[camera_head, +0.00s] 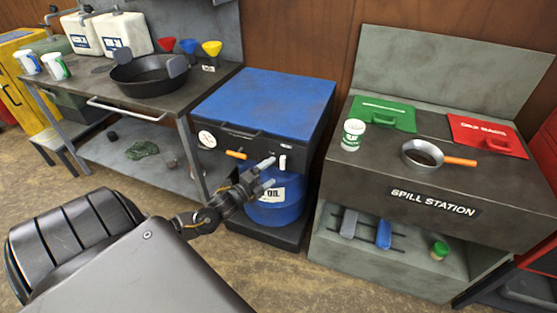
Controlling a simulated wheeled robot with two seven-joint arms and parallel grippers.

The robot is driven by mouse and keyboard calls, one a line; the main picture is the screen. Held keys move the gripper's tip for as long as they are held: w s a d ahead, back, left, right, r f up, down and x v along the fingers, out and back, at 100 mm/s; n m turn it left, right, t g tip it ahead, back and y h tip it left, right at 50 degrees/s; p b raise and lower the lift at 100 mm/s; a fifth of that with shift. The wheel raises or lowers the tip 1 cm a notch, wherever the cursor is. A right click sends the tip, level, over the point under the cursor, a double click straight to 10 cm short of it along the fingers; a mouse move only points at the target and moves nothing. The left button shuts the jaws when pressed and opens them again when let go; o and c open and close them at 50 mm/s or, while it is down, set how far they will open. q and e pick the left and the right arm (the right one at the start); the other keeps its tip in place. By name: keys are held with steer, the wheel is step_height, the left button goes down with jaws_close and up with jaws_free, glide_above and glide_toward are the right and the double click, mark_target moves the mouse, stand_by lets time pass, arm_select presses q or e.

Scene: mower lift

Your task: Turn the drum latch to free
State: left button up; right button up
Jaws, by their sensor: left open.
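A blue-topped cabinet (262,100) stands in the middle with a blue drum (283,208) below its dark front. The front carries a dial gauge (207,139), an orange handle (236,154) and a small white lever (283,162). I cannot tell for sure which of these is the drum latch. My left gripper (267,173) is open in front of the cabinet, its fingers pointing right, just left of and below the white lever. I cannot tell whether it touches anything. It hides part of the drum and its label. My right gripper is not in view.
A workbench (100,95) with a black pan (150,75) stands at the left. The floor in front of the cabinet is clear.

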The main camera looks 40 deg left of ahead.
arm_select(q)
steer(key=shift+s, duration=1.65)
steer(key=s+a+f+n+g+y, duration=0.1)
steer(key=s+a+f+n+g, duration=0.15)
steer(key=f, duration=0.45)
steer(key=s+a+f+n+g+y, duration=0.1)
steer(key=a+f+n+g, duration=0.2)
steer(key=f, duration=0.4)
steer(key=s+f+n+g+y, duration=0.2)
steer(key=s+f+n+g, duration=0.3)
steer(key=s+f, duration=0.9)
steer(key=s+d+f+n+g, duration=0.2)
steer(key=s+d+f, duration=0.2)
steer(key=s+f, duration=0.3)
steer(key=s+d+f+n+g, duration=0.2)
steer(key=s+d+f, duration=0.1)
steer(key=s+f, duration=0.35)
steer(key=s+d+f+n+g+h, duration=0.1)
steer(key=s+d+f, duration=0.1)
steer(key=s+d, duration=0.3)
steer(key=s+d+f+g+h, duration=0.1)
steer(key=s+d+f, duration=0.2)
steer(key=s+d, duration=0.3)
steer(key=d, duration=0.4)
steer(key=shift+s+d+n+h, duration=0.25)
steer(key=shift+d+n+h, duration=0.05)
steer(key=shift+n+h, duration=0.1)
